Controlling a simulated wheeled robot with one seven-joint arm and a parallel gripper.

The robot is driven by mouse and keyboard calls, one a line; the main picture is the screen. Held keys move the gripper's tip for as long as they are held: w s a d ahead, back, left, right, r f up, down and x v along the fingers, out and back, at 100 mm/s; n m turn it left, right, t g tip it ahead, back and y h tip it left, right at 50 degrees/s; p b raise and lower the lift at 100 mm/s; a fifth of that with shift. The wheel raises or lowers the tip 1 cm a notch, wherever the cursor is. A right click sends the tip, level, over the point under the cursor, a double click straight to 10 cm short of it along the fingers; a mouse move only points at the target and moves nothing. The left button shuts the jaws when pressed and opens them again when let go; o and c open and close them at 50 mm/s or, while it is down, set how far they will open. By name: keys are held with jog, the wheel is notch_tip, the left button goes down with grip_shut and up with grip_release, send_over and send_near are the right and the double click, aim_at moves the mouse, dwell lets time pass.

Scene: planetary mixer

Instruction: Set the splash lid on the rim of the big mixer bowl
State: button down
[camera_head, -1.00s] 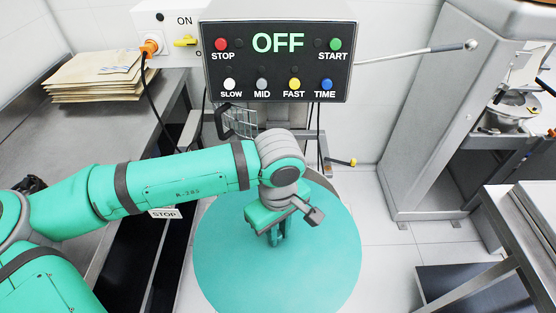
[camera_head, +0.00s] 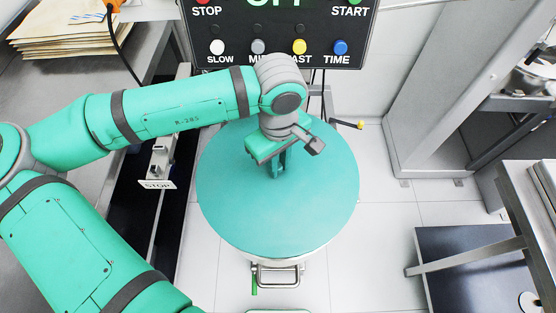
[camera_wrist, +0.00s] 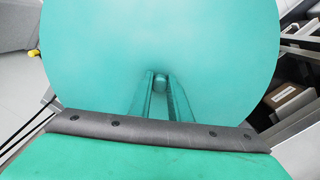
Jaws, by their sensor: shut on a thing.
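The splash lid (camera_head: 250,215) is a large flat teal disc, seen from above below the control panel. My gripper (camera_head: 279,170) points down at its middle and is shut on the small knob there. In the wrist view the two fingers (camera_wrist: 160,85) close around the knob, and the lid (camera_wrist: 160,35) fills most of the picture. The big mixer bowl (camera_head: 292,256) shows only as a thin steel strip under the lid's front edge; its rim is hidden. I cannot tell whether the lid touches the rim or hovers just above it.
The control panel (camera_head: 280,30) stands behind the lid. A steel handle (camera_head: 276,274) juts out in front of the bowl. A table stands at right; white floor lies between.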

aim_at(279, 173)
jog(key=shift+s+d, duration=0.1)
jog(key=shift+f, duration=0.15)
notch_tip(279, 173, down, 2)
jog(key=shift+f, duration=1.35)
jog(key=shift+s, duration=0.1)
dwell(0.4)
dwell(0.5)
jog(key=shift+f, duration=1.05)
